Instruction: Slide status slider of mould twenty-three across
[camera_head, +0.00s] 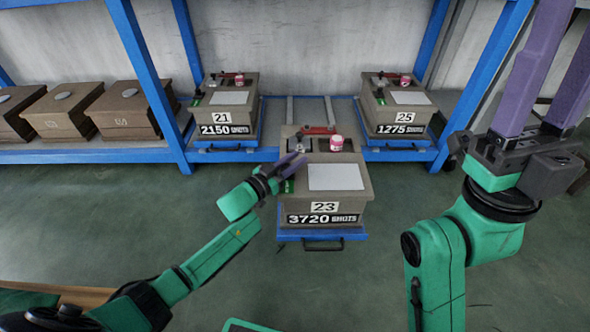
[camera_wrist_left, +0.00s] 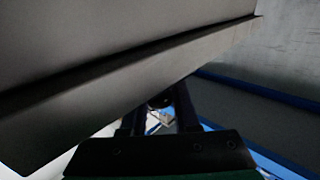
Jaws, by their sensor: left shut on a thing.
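Mould twenty-three (camera_head: 355,200) is a grey-brown box in the middle of the head view, marked 23 and 3720 SHOTS. A green patch (camera_head: 288,187) shows at the left of its top. My left gripper (camera_head: 297,163) is at the top left of this mould, shut on the small status slider, which its purple fingers mostly hide. In the left wrist view a large grey surface fills the upper left, and a small dark piece (camera_wrist_left: 160,101) sits between the fingers. My right gripper (camera_head: 548,65) is raised at the far right, its purple fingers apart and empty, tips cut off by the frame.
A pink-and-white jar (camera_head: 336,143) and a red bar (camera_head: 318,130) are at the back of mould twenty-three's top. Its blue tray (camera_head: 295,235) stands out from the rack. Moulds 21 (camera_head: 240,115) and 25 (camera_head: 385,115) stand behind. Brown boxes (camera_head: 62,110) are at left.

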